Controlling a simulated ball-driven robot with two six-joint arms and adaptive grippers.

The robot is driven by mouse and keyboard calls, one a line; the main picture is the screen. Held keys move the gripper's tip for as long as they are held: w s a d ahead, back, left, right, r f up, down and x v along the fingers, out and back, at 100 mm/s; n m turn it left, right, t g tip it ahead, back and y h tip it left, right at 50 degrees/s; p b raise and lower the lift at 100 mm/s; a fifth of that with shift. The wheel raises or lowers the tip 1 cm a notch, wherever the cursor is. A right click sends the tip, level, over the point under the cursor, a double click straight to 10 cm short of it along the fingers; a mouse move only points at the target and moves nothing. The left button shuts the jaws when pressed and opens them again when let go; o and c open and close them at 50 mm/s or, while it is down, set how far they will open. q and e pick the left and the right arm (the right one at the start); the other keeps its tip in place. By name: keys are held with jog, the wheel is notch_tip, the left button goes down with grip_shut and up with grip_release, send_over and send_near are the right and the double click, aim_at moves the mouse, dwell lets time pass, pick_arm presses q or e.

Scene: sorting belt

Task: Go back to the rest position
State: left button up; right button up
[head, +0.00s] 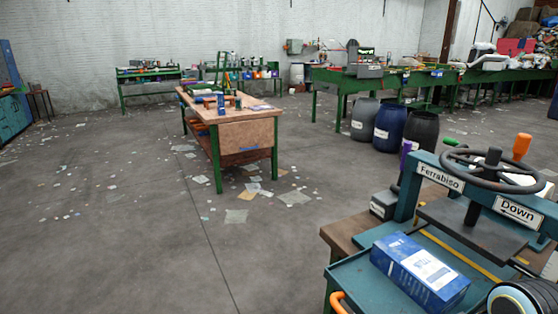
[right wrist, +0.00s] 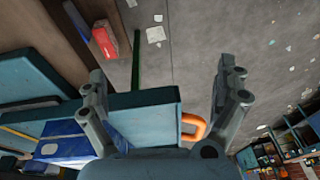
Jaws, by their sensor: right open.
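My right gripper (right wrist: 165,78) shows in the right wrist view with its two fingers spread wide and nothing between them. Beyond the fingers are a teal surface, an orange handle (right wrist: 194,128) and the floor. A blue box (head: 420,272) with a white label lies on the teal bed of the press (head: 440,172) at the lower right of the head view. A blue and white box (right wrist: 72,142) shows behind the left finger in the right wrist view. My left gripper is in neither view.
A wooden workbench (head: 247,133) with green legs stands mid-floor. Several drums, including a blue one (head: 389,129), stand before a long green bench (head: 330,76). Open grey floor (head: 130,210), littered with paper scraps, fills the left.

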jog(key=s+d+f+m+g+h+b, duration=0.1)
jog(key=s+f+b, duration=0.35)
jog(key=f, duration=0.75)
jog(key=s+d+f+m+g+b, duration=0.1)
jog(key=s+f, duration=0.6)
jog(key=f, duration=0.5)
jog(key=s+d+f+m+h+b, duration=0.1)
jog(key=s+f+b, duration=0.2)
jog(key=s+f, duration=1.3)
jog(key=shift+s+d+t+b, duration=0.15)
jog(key=shift+s+t+b, duration=0.25)
jog(key=shift+s, duration=1.7)
